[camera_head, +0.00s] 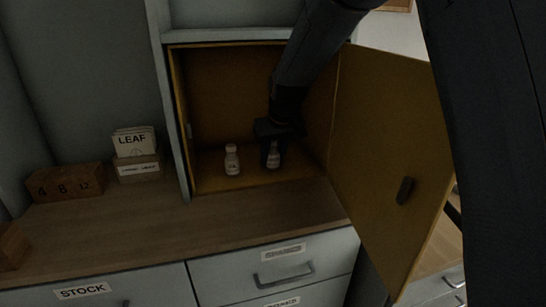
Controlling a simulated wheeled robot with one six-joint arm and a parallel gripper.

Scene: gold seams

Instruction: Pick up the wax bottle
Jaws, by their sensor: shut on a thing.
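Two small pale bottles with labels stand upright inside the open yellow cupboard. The left bottle (232,161) stands free on the cupboard floor. The right bottle (273,160) is between the fingers of my gripper (270,150), which reaches in from above and is shut on it. The dark fingers hide part of this bottle. It appears at or very near the cupboard floor; I cannot tell whether it touches. The labels are too small and dark to read, so I cannot tell which bottle is the wax.
The cupboard door (385,150) hangs open on the right, close to my arm. A LEAF card box (137,167) and a numbered wooden block (65,183) sit on the counter (130,235) at the left. Drawers are below. The counter front is clear.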

